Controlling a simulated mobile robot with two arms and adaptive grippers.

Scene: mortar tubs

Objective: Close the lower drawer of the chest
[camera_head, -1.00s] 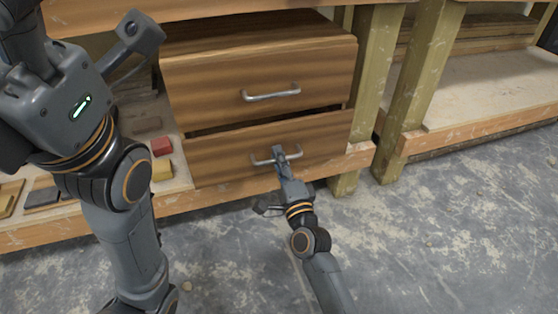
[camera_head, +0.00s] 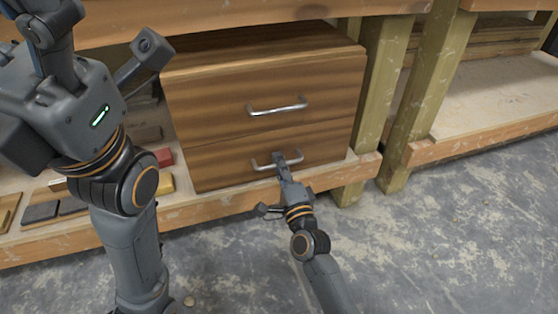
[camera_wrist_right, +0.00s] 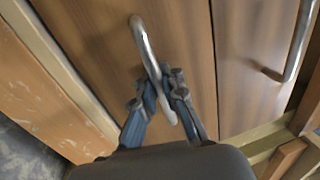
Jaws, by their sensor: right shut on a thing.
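The wooden chest (camera_head: 270,62) stands on the bench's lower shelf. Its lower drawer (camera_head: 222,162) looks flush with the upper drawer (camera_head: 215,100), with only a thin seam between their fronts. My right gripper (camera_head: 279,157) is shut on the lower drawer's metal handle (camera_head: 261,166). In the right wrist view the fingers (camera_wrist_right: 162,90) sit on both sides of the handle bar (camera_wrist_right: 142,38), and the drawer front (camera_wrist_right: 188,40) is close behind. My left gripper (camera_head: 48,22) is raised at the upper left, cut by the picture edge; its fingers are not clear.
The upper drawer's handle (camera_head: 277,107) is free. Left of the chest lie a red block (camera_head: 164,157), a yellow block (camera_head: 166,183) and dark pieces on the shelf (camera_head: 200,207). A wooden post (camera_head: 378,95) stands close on the right. The concrete floor (camera_head: 440,235) in front is clear.

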